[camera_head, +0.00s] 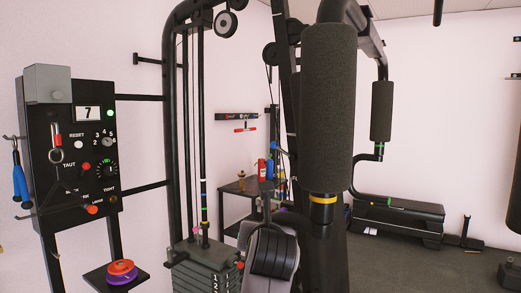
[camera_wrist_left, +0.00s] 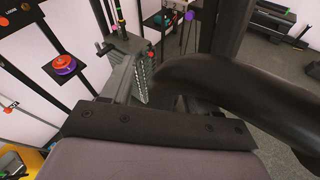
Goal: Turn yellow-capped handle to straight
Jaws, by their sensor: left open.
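A large dark foam-padded handle (camera_head: 328,100) hangs close in front, right of centre in the head view. It looks upright, with a yellow band (camera_head: 322,199) round its lower end; its exact turn is unclear. A second, farther padded handle (camera_head: 381,110) has a green band at its lower end. I cannot make out a separate yellow cap on any other handle.
A black control panel (camera_head: 45,130) with knobs and a display reading 7 stands at left. A weight stack (camera_head: 205,268) is at lower centre. Red and purple discs (camera_head: 122,272) sit on a small shelf.

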